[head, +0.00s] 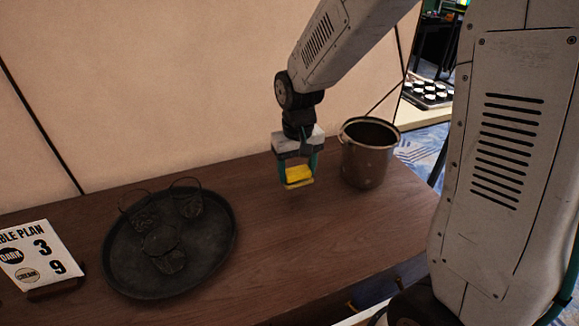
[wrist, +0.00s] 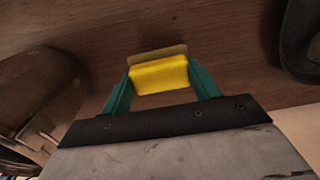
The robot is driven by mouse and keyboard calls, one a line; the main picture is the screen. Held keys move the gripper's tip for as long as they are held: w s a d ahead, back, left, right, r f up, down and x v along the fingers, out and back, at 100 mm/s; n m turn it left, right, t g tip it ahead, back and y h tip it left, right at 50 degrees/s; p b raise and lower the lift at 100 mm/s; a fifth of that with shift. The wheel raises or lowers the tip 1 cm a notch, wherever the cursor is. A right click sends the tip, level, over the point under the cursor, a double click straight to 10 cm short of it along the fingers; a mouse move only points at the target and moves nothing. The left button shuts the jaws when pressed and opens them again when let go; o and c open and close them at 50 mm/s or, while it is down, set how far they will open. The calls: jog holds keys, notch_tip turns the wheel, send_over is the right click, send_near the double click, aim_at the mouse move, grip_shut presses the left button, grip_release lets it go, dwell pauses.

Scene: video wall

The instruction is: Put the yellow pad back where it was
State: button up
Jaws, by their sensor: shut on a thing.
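The yellow pad (head: 299,174) is a small block with a tan layer along one side. My gripper (head: 297,178) is shut on it, with a teal finger on each side. The pad appears to be held above the brown wooden table (head: 300,240), to the left of the metal pot. In the wrist view the yellow pad (wrist: 160,75) sits between the teal fingertips (wrist: 161,80), its tan edge facing away from the gripper. No mark on the table shows where the pad was before.
A brown metal pot (head: 366,163) stands close to the right of my gripper, near the wall. A dark round tray (head: 215,250) with several dark glass-like items lies at left. A number sign (head: 40,258) stands at far left. The table's front middle is bare.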

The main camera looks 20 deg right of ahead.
jog(key=w, duration=0.5)
jog(key=shift+w+d+f, duration=0.1)
jog(key=shift+w+f, duration=0.2)
jog(key=shift+w, duration=0.1)
jog(key=shift+f, duration=1.7)
jog(key=shift+f, duration=0.1)
jog(key=o, duration=1)
jog(key=shift+f, duration=0.1)
notch_tip(320, 180, up, 12)
jog(key=s+d+r, duration=0.1)
jog(key=s+r, duration=0.3)
jog(key=s, duration=0.4)
jog(key=s+d+r, duration=0.1)
jog(key=s+r, duration=0.4)
jog(key=s, duration=0.3)
jog(key=shift+t, duration=0.6)
jog(key=s, duration=0.4)
jog(key=s+d, duration=0.1)
jog(key=s, duration=0.4)
jog(key=s+f, duration=0.1)
jog(key=s, duration=0.4)
jog(key=shift+d+f, duration=0.1)
jog(key=shift+d, duration=0.05)
